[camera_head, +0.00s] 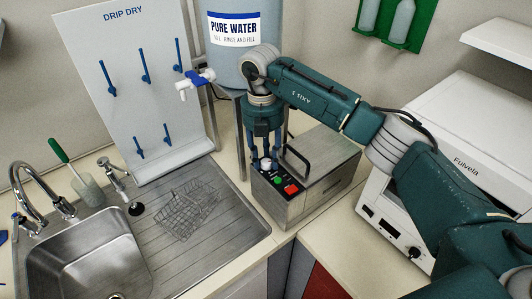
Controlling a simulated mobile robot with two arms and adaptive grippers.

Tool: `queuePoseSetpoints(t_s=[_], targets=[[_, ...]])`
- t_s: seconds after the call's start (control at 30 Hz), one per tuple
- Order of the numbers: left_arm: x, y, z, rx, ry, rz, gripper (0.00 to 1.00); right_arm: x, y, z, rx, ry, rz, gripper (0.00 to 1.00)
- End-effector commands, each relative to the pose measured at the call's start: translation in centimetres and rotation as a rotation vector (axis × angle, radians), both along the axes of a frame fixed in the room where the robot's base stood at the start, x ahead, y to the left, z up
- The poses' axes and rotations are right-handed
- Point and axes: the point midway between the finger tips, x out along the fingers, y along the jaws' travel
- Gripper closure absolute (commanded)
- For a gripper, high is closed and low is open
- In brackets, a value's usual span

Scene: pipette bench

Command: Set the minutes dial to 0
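A metal box-shaped bath (318,192) stands on the counter right of the sink. My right gripper (265,166) points down at the panel's upper left, one finger on each side of the pale dial. I cannot tell whether the fingers touch it. The dial's markings are too small to read, so I cannot tell its setting or whether it is the minutes dial. My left gripper is not in view.
A black handle (293,160) rises from the bath's lid close to my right gripper. A white Fulvela unit (452,120) stands to the right. A water tank (232,60) and a drying board (128,75) are behind. A sink (85,260) with a wire rack (188,208) is left.

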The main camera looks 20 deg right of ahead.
Motion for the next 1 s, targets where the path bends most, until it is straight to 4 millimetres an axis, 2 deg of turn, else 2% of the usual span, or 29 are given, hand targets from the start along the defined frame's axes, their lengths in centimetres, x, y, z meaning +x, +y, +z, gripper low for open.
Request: queuePoseSetpoints(t_s=[0.13, 0.3, 0.47, 0.5, 0.77, 1.0], targets=[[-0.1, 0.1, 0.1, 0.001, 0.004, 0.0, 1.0, 0.0, -0.1, -0.4, -0.001, 0.001, 0.0, 0.67], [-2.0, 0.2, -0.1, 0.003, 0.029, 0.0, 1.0, 0.0, -0.1, -0.4, 0.0, 0.0, 0.0, 0.67], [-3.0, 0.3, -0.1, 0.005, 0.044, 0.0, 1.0, 0.0, 0.0, -0.4, 0.0, 0.0, 0.0, 0.97], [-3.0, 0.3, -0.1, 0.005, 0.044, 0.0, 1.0, 0.0, 0.0, -0.4, 0.0, 0.0, 0.0, 1.0], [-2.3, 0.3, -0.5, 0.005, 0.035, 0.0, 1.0, 0.0, 0.0, -0.4, 0.0, -0.001, 0.021, 1.0], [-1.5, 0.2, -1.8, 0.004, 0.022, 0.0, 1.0, 0.0, -0.1, -0.6, -0.001, -0.004, 0.13, 1.0]])
